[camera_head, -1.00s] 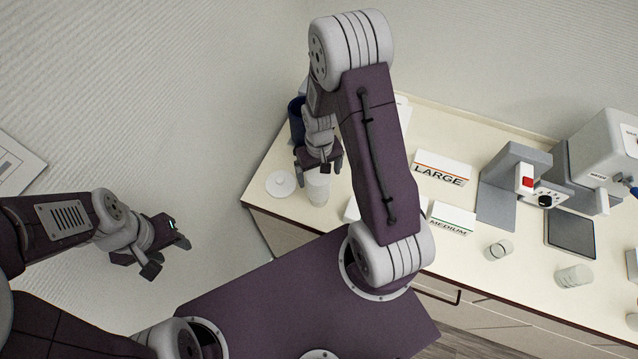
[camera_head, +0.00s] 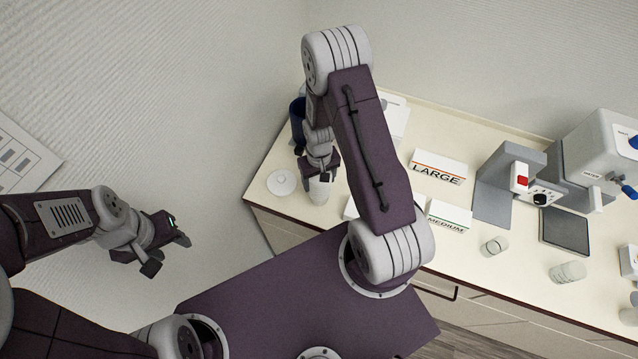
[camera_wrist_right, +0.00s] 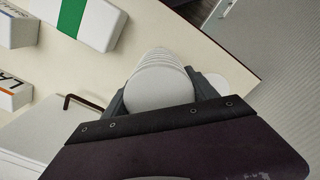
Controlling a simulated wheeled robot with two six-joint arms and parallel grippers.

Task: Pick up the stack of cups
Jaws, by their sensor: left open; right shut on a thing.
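The stack of pale cups (camera_head: 319,192) stands at the counter's left front corner in the head view. My right gripper (camera_head: 320,170) is around its upper part, partly hiding it. In the right wrist view, the nested rims of the stack (camera_wrist_right: 162,72) show between the two dark fingers of my right gripper (camera_wrist_right: 161,94), one on each side, shut on it. Whether the stack is clear of the counter, I cannot tell. My left gripper (camera_head: 170,255) is open and empty, out left of the counter.
A white round lid (camera_head: 281,182) lies left of the stack. Boxes marked LARGE (camera_head: 438,168) and MEDIUM (camera_head: 449,217) stand to the right. Two clear cups (camera_head: 494,246) (camera_head: 567,272) and a grey-white machine (camera_head: 600,150) are farther right. A dark blue object (camera_head: 298,124) stands behind.

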